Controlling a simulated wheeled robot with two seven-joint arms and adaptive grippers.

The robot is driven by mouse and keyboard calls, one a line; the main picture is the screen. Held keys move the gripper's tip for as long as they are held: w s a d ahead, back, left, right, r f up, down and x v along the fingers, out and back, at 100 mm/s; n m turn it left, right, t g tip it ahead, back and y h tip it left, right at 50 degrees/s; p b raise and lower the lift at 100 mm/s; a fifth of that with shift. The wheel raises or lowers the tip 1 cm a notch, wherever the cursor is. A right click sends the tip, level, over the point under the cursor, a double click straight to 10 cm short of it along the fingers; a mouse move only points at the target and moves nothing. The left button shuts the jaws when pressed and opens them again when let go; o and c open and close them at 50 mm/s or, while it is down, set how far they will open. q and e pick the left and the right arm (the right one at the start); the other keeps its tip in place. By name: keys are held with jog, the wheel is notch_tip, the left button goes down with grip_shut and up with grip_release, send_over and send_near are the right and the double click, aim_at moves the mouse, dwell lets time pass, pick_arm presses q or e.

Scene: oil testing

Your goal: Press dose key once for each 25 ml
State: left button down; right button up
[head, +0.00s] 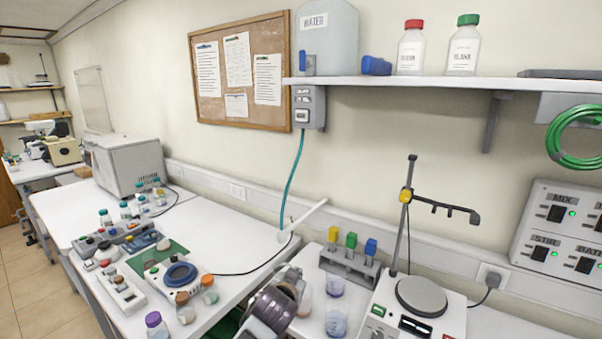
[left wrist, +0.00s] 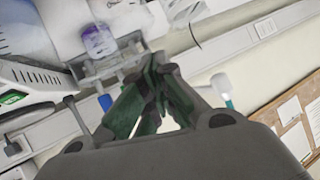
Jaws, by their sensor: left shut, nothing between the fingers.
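A grey dosing box (head: 310,106) with several small keys hangs under the shelf, below the water tank (head: 326,38). The lettering on its keys is too small to read. A teal hose (head: 294,172) runs down from it to the white dispensing tube (head: 304,220) over the bench. My left gripper (left wrist: 160,70) is shut and empty, clear of the box. My left arm shows at the bottom of the head view, its fingertips not clearly seen. My right gripper is out of view.
A rack with coloured caps (head: 348,263) and a clear beaker (head: 336,322) stand beside my left arm. A stirrer plate with a stand (head: 420,296) is to the right. Bottles (head: 410,48) stand on the shelf. The wall below the pinboard (head: 240,72) is clear.

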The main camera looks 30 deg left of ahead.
aim_at(301, 116)
pick_arm(q)
jog(key=w+a+r+n+t+y, duration=0.1)
jog(key=w+a+r+t+y, duration=0.15)
jog(key=r, duration=0.85)
jog(key=w+a+r+n+t+y, duration=0.1)
jog(key=w+a+r+t, duration=0.25)
jog(key=r, duration=0.75)
notch_tip(301, 116, up, 22)
jog(key=s+a+n+t+y, duration=0.1)
jog(key=s+n+t+y, duration=0.1)
jog(key=t+y, duration=0.1)
jog(key=shift+s+a+r+t+y, duration=0.25)
jog(key=shift+s+t+y, duration=0.15)
jog(key=shift+t, duration=0.3)
jog(key=shift+w, duration=0.1)
jog(key=shift+w+d+f+b, duration=0.1)
jog(key=shift+w+b, duration=0.05)
jog(key=shift+w, duration=1.3)
jog(key=shift+w+d+r+b, duration=0.1)
jog(key=shift+w+d+b, duration=0.1)
jog(key=shift+w, duration=1.2)
jog(key=shift+w+d+f+b, duration=0.1)
jog(key=shift+w+b, duration=0.05)
jog(key=shift+w, duration=1.3)
